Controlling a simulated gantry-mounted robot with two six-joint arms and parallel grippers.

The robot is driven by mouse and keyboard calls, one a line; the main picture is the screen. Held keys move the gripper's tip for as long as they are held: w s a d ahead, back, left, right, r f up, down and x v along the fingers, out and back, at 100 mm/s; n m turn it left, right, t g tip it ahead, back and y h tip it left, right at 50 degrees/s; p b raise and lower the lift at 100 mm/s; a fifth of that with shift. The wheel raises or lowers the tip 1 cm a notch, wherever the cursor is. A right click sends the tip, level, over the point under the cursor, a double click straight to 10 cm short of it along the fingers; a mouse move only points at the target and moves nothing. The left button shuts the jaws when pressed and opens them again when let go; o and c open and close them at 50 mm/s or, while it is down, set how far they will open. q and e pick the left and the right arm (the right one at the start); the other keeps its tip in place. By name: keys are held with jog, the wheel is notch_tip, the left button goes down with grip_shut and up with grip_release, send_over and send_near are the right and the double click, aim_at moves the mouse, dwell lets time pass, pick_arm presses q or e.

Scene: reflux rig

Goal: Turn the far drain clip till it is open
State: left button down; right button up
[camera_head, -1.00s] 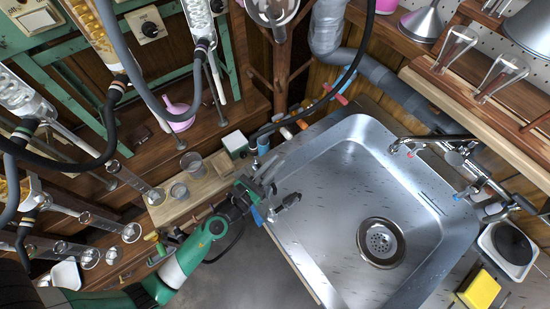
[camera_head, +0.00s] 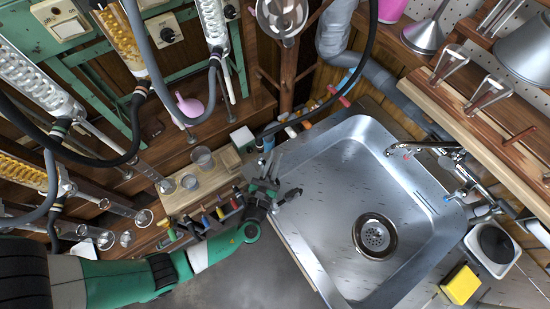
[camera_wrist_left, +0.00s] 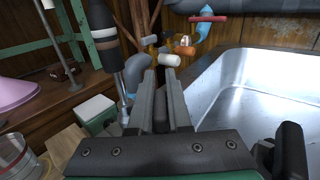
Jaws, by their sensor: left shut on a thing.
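My left gripper (camera_head: 271,166) reaches in at the left rim of the sink. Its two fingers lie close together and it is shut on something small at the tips. In the left wrist view the gripper (camera_wrist_left: 161,78) has a white cylindrical handle (camera_wrist_left: 170,60) right at its fingertips, which I take to be the far drain clip; the fingers hide the exact contact. Behind it stand an orange handle (camera_wrist_left: 185,50) and a blue fitting with a red handle (camera_wrist_left: 207,18). I cannot tell the clip's turn angle. My right gripper is not in view.
The steel sink (camera_head: 335,170) lies right of the gripper. A black hose (camera_head: 365,60) arches above the fittings. Glass beakers (camera_head: 203,157) and a white box (camera_head: 242,138) stand close on the left. A row of coloured tools (camera_head: 207,220) lies near my forearm.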

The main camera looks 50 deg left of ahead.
pick_arm(q)
jog(key=c, duration=0.9)
grip_release()
jog(key=shift+o, duration=0.2)
jog(key=shift+w+h, duration=0.1)
jog(key=shift+h, duration=0.2)
